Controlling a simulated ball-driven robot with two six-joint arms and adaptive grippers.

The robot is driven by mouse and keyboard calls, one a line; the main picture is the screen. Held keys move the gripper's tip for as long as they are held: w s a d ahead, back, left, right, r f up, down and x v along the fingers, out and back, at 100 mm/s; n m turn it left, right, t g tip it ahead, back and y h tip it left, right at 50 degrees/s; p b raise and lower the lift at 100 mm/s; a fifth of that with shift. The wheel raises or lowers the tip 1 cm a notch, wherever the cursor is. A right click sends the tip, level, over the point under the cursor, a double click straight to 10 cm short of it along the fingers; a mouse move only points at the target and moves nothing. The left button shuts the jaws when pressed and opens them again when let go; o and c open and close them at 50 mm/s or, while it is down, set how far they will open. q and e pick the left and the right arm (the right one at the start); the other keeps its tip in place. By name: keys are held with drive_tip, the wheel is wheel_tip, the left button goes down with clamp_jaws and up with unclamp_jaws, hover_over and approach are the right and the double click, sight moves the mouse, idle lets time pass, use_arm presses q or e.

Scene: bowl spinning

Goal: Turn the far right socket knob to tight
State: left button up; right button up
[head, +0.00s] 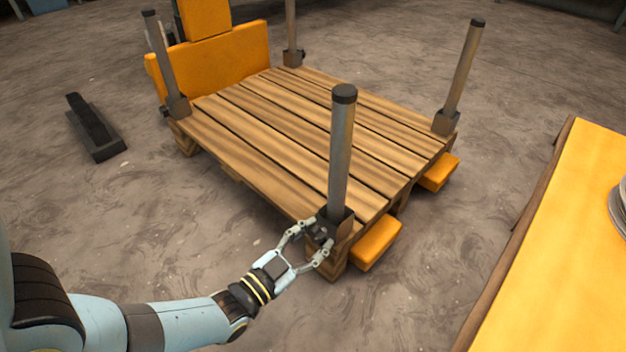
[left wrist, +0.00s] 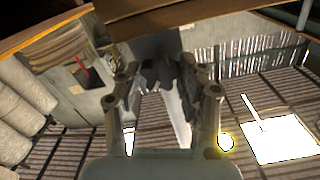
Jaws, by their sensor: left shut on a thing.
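A wooden pallet (head: 268,133) carries a grey metal post in a dark socket at each corner. The post nearest me (head: 341,150) stands upright in its socket (head: 340,222). A dark knob (head: 319,231) sits on that socket's near side. My left gripper (head: 320,238) is shut around this knob, with one finger on each side. The left wrist view shows both fingers (left wrist: 165,88) with a dark shape between them; the knob's marking cannot be read. The socket at the picture's right (head: 445,122) stands apart from my gripper, and its knob is not clear. My right gripper is not in view.
Orange forks (head: 376,243) stick out under the pallet's near right side, from an orange lift (head: 215,65) behind it. A yellow-topped table (head: 560,240) stands at the right. A dark pedal-like block (head: 93,127) lies on the floor at the left. The floor between is clear.

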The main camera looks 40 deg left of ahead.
use_arm(q)
drive_tip(key=shift+s+d+f+m, duration=0.1)
drive_tip(key=shift+f+m, duration=0.05)
drive_tip(key=shift+m, duration=3.65)
drive_tip(key=shift+d+f+m, duration=0.1)
drive_tip(key=shift+m, duration=3.7)
drive_tip(key=o, duration=1.2)
drive_tip(key=shift+c, duration=0.2)
drive_tip(key=shift+r, duration=0.15)
